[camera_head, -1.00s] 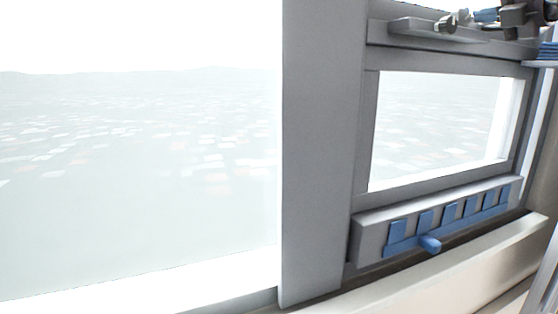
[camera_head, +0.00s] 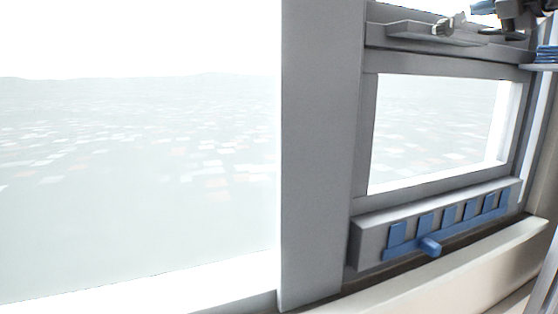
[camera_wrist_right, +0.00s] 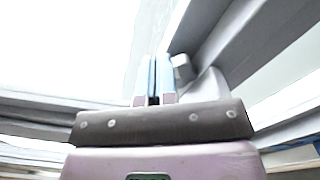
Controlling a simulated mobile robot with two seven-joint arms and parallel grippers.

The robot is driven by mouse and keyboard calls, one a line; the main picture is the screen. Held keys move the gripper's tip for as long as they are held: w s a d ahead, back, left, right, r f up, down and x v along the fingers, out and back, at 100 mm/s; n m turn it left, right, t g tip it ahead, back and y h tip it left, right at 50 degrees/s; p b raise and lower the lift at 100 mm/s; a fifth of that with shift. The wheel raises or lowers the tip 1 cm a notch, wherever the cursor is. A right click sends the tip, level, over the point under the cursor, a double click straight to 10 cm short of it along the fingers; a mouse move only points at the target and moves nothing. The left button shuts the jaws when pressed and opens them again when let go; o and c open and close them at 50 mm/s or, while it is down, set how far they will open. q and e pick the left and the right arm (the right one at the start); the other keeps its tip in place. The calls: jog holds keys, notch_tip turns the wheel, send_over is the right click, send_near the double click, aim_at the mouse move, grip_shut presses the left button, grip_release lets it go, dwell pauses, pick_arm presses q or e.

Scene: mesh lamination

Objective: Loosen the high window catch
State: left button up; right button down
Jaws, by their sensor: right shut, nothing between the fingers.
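The high window catch (camera_head: 447,26) is a small pale metal lever on the grey ledge along the upper window rail, near the top edge of the head view. My right gripper (camera_head: 484,8) is just right of it and slightly higher, partly cut off by the frame's top edge. In the wrist view, its two blue-faced fingers (camera_wrist_right: 154,82) are together, with nothing held between them. A pale block, probably part of the catch (camera_wrist_right: 181,68), shows close to the right of the fingertips. Whether they touch cannot be told. My left gripper is not in view.
A grey bar with blue tabs and a blue handle (camera_head: 430,247) runs below the small window pane. A thick grey post (camera_head: 320,150) stands left of it. A blue-topped stack (camera_head: 546,54) sits at the right edge. A pale sill (camera_head: 450,270) runs below.

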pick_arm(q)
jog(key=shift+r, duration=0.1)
pick_arm(e)
jog(key=shift+r, duration=0.2)
jog(key=shift+w+d+r+p, duration=0.1)
jog(key=shift+d+r+p, duration=0.1)
jog(key=shift+p, duration=0.1)
pick_arm(q)
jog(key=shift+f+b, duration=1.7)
jog(key=shift+b, duration=0.15)
pick_arm(e)
jog(key=v, duration=0.6)
